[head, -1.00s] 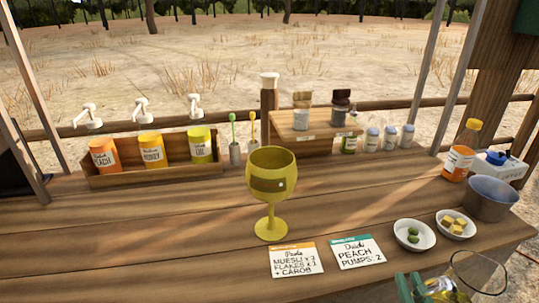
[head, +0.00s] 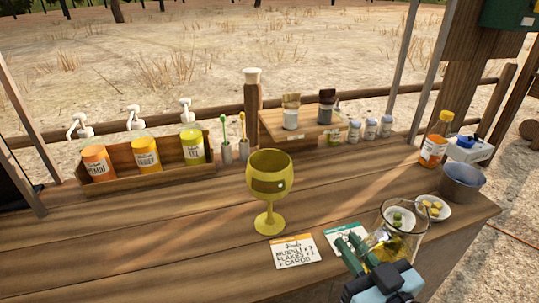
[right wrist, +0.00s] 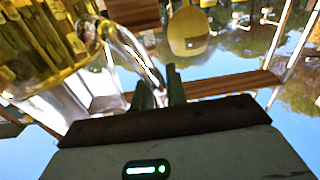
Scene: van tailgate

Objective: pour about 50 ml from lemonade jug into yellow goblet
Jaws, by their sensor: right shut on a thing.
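The yellow goblet (head: 269,180) stands upright on the wooden counter in the middle of the head view. A yellow round shape in the right wrist view (right wrist: 188,32) looks like its bowl. The clear glass lemonade jug (head: 408,240) is at the lower right of the head view, with yellow liquid low in it. It fills the upper left of the right wrist view (right wrist: 40,45). My right gripper (head: 358,243) is shut on the jug, to the right of the goblet and apart from it. My left gripper is not in view.
Two cards lie in front of the goblet, a white one (head: 295,252) and a green-topped one (head: 345,232). Small bowls (head: 446,211), a grey pot (head: 463,184) and an orange bottle (head: 435,140) stand at right. A pump-bottle rack (head: 115,190) is at back left.

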